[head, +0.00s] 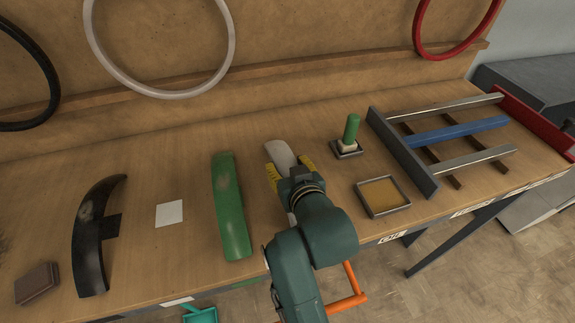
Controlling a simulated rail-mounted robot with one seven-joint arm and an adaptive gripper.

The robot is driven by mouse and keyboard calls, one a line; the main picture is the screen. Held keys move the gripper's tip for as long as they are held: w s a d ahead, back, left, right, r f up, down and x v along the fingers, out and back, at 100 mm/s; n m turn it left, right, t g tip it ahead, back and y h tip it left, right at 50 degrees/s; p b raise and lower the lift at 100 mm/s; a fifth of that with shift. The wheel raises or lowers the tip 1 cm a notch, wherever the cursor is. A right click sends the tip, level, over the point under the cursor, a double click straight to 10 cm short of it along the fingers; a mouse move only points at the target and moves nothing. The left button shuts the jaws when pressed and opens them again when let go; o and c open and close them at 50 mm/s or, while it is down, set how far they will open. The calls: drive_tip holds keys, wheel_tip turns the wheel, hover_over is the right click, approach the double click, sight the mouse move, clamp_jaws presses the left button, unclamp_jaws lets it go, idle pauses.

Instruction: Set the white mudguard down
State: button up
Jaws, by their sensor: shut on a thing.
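The white mudguard (280,153) shows its far end just beyond my gripper, over the wooden bench. My gripper (288,165), with yellow fingers, is shut on the white mudguard. My arm hides most of the mudguard's middle and near part. I cannot tell whether it touches the bench top. A green mudguard (231,205) lies on the bench just left of my gripper. A black mudguard (88,240) with a bracket lies farther left.
A white square (169,214) lies between the black and green mudguards. The trike frame (455,135) occupies the right. A brown block (37,284) sits front left.

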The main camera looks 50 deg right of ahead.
drive_tip(key=shift+f, duration=0.2)
drive_tip(key=o, duration=1.2)
drive_tip(key=shift+r, duration=0.1)
